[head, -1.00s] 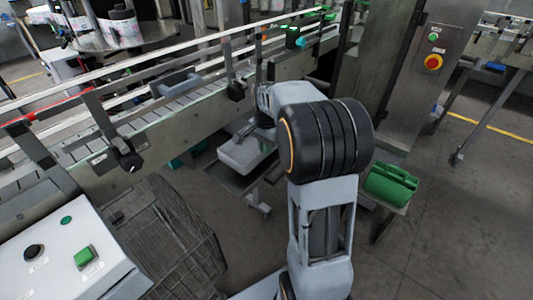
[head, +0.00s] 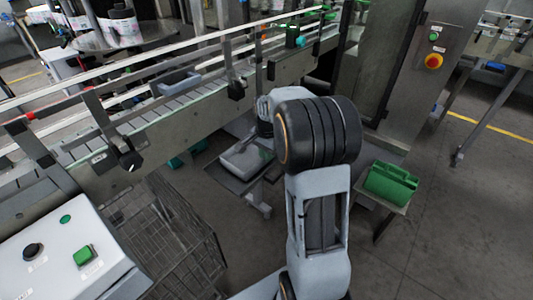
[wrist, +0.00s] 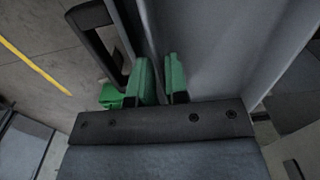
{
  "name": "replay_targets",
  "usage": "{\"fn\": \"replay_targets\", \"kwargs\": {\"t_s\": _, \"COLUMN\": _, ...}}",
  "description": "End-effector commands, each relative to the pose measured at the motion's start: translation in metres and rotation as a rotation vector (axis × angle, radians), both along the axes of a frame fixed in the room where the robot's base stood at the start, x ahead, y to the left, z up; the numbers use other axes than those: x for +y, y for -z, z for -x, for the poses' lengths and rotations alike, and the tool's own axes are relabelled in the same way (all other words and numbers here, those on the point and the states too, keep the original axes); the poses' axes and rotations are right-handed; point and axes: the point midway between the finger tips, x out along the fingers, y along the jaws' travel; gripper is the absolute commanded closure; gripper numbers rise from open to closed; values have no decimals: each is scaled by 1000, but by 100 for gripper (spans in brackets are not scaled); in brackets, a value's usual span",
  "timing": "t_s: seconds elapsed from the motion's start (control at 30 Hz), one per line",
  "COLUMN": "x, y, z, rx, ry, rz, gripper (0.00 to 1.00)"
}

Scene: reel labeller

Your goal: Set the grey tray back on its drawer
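The grey tray (head: 243,160) is a shallow, light grey piece in the head view, low beside the conveyor. It lies over the dark flat drawer (head: 222,178), whose edge shows around it. My arm hides part of its right side, and I cannot tell whether it is fully seated. My gripper (wrist: 160,80) shows two green fingertips close together with a narrow gap. A smooth grey surface (wrist: 225,45) runs behind and beside them. I cannot tell whether a thin wall is between the fingers. The head view mostly hides the gripper behind my arm.
The conveyor (head: 190,115) runs above and behind the tray. A wire cart (head: 165,235) stands at left, near the button panel (head: 65,250).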

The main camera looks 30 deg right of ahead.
Motion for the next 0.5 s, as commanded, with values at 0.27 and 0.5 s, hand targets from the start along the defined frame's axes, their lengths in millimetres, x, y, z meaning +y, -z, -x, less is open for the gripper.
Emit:
{"fn": "replay_targets", "kwargs": {"t_s": 0.27, "x": 0, "y": 0, "z": 0, "rx": 0, "ry": 0, "rz": 0, "gripper": 70}}
{"fn": "replay_targets", "kwargs": {"t_s": 0.5, "x": 0, "y": -9, "z": 0, "rx": -3, "ry": 0, "rz": 1, "gripper": 70}}
